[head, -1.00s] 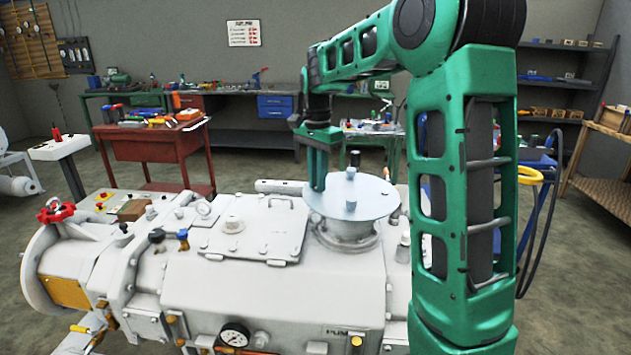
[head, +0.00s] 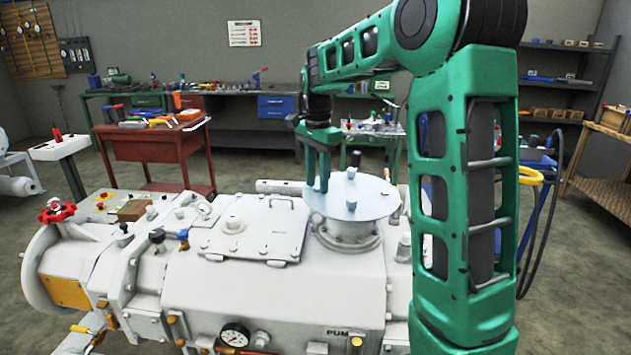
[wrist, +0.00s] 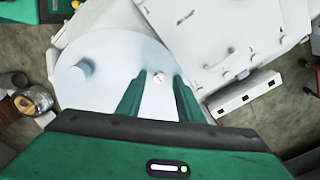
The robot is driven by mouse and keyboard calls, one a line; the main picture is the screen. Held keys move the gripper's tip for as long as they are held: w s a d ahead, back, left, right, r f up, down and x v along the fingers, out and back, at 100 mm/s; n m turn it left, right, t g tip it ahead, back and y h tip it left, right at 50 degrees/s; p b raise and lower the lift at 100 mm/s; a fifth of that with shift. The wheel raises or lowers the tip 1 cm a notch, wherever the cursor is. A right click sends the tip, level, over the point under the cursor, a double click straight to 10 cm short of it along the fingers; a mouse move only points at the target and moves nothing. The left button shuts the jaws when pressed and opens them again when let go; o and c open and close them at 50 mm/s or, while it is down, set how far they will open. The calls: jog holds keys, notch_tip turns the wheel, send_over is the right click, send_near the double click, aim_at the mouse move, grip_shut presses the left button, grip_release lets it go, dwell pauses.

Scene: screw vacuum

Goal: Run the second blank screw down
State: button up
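The round pale blank plate (head: 375,197) lies on the flanged port at the right part of the white pump. It also fills the left middle of the wrist view (wrist: 110,55). Two bluish screw heads stand up from it in the head view, a rear screw (head: 351,173) and a front screw (head: 351,206). In the wrist view a raised screw (wrist: 82,70) is at left, and a small silver screw head (wrist: 158,77) shows between my fingertips. My gripper (head: 318,188) points down over the plate's left edge. Its fingers (wrist: 159,78) are apart, with gaps beside the silver head; contact is not visible.
The pump's square lid (head: 262,228) with handles is left of the plate. A gauge (head: 234,336) and a red handwheel (head: 57,212) stick out from the pump. A red tool bench (head: 150,145) stands behind. The air above the lid is clear.

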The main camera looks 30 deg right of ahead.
aim_at(317, 188)
notch_tip(317, 188, up, 11)
jog(key=shift+f, duration=0.15)
dwell(0.5)
dwell(0.4)
jog(key=s+f+n, duration=0.3)
jog(key=s+f, duration=0.3)
jog(key=s, duration=0.6)
jog(key=s+f+n, duration=0.3)
jog(key=s+f, duration=0.2)
jog(key=s, duration=0.6)
jog(key=s+f+n, duration=0.4)
jog(key=s+f, duration=0.2)
jog(key=s, duration=0.6)
jog(key=shift+s+f, duration=0.35)
